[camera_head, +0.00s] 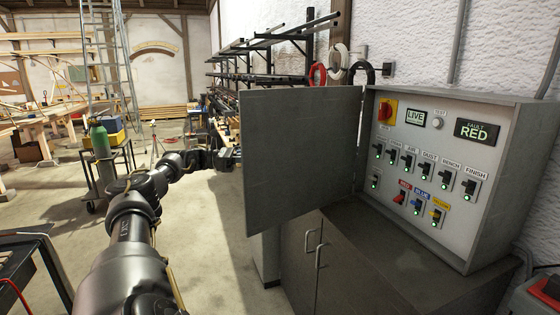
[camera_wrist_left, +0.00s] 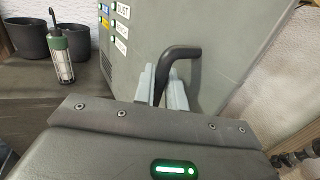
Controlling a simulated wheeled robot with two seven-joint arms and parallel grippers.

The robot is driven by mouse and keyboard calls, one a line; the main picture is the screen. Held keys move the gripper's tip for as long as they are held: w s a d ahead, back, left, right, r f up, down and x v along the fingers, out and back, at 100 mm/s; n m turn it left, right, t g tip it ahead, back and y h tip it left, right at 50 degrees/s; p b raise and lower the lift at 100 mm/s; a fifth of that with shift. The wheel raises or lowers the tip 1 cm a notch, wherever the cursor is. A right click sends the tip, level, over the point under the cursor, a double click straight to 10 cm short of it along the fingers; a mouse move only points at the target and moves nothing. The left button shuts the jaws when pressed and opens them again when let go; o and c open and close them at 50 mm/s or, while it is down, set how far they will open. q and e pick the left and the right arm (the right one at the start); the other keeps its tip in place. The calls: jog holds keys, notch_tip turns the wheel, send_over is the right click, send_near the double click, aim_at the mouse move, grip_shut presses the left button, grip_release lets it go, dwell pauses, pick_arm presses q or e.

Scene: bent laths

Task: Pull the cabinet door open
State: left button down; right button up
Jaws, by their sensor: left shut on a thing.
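The grey cabinet door (camera_head: 300,155) stands swung open, hinged at its right side beside the electrical cabinet (camera_head: 445,150). Its inner face and the cabinet's switch panel are visible in the head view. My left gripper (camera_head: 228,159) is at the door's left free edge, partly hidden behind it. In the left wrist view, the pale fingers of my left gripper (camera_wrist_left: 163,88) are shut on the dark bent door handle (camera_wrist_left: 184,53), on the outer face of the door (camera_wrist_left: 235,45). My right gripper is in neither view.
A lower cabinet (camera_head: 350,265) with pull handles stands beneath. A trolley with a green bottle (camera_head: 99,139) stands at the left. A lantern (camera_wrist_left: 60,58) and dark buckets (camera_wrist_left: 28,38) show in the left wrist view. The floor (camera_head: 200,255) left of the door is clear.

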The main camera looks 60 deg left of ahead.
pick_arm(q)
jog(key=shift+a, duration=0.4)
jog(key=shift+f, duration=0.1)
jog(key=c, duration=1.6)
grip_release()
jog(key=shift+a, duration=0.1)
jog(key=shift+o, duration=0.2)
